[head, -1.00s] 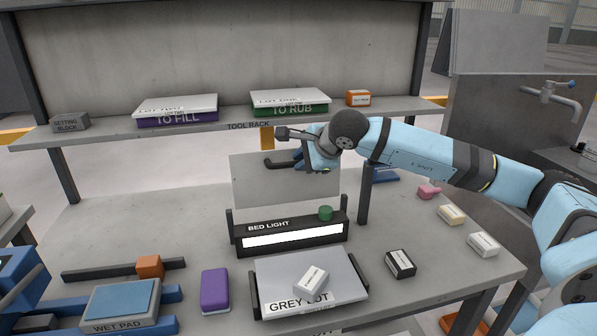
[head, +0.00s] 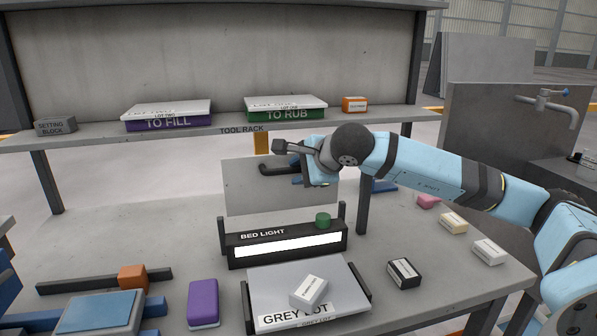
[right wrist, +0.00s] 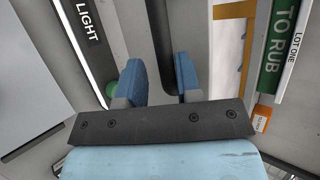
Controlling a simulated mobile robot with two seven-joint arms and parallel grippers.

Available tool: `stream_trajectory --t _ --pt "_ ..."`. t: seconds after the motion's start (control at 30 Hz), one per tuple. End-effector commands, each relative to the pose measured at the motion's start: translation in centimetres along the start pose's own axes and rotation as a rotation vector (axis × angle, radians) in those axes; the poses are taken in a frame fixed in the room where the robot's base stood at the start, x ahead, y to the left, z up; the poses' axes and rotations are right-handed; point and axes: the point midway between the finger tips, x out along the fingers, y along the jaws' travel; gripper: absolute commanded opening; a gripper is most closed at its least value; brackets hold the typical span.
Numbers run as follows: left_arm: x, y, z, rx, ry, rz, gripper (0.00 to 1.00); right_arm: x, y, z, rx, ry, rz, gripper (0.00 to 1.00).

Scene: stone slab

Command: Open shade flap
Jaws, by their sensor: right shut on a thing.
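The shade flap (head: 255,190) is a plain grey panel standing upright behind the black bed light (head: 240,250), whose white strip glows. A dark handle (head: 276,170) is at the flap's upper edge. My right gripper (head: 300,172) reaches it from the right and is shut on this handle; the wrist hides part of the flap's upper right. In the right wrist view the blue fingers (right wrist: 160,70) sit on either side of the dark handle bar (right wrist: 158,30). My left gripper is not in view.
A green knob (head: 322,219) sits on the bed light. In front is the grey lot tray (head: 275,285) with a white block (head: 308,291). A black block (head: 404,273) and a purple block (head: 203,302) lie beside it. A tool rack shelf (head: 350,123) with lot boxes runs behind.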

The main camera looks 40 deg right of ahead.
Motion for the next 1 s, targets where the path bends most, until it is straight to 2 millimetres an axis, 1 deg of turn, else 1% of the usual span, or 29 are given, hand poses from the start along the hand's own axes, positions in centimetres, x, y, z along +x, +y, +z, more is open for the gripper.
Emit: stream_trajectory --t 0.03,0.07,0.43,0.57,0.67,0.9,1.0 --pt "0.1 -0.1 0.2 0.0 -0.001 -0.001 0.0 0.7 1.9 0.1 0.001 0.002 0.043 0.39" --pt "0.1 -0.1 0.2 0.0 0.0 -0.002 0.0 0.7 1.9 0.1 0.001 0.002 0.043 0.42" --pt "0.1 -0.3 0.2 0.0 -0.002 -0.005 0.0 0.6 1.6 -0.1 0.0 0.005 0.039 0.42" --pt "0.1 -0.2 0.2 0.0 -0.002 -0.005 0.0 -0.1 1.5 -0.1 0.0 0.007 0.037 0.42" --pt "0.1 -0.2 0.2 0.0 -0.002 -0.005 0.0 -1.5 1.4 -0.1 -0.001 0.008 0.035 0.42" --pt "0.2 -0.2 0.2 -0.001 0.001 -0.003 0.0 -6.9 1.1 -0.1 -0.005 0.01 0.029 0.42" --pt "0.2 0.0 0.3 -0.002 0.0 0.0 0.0 -8.9 1.0 0.0 -0.005 0.009 0.027 0.42"
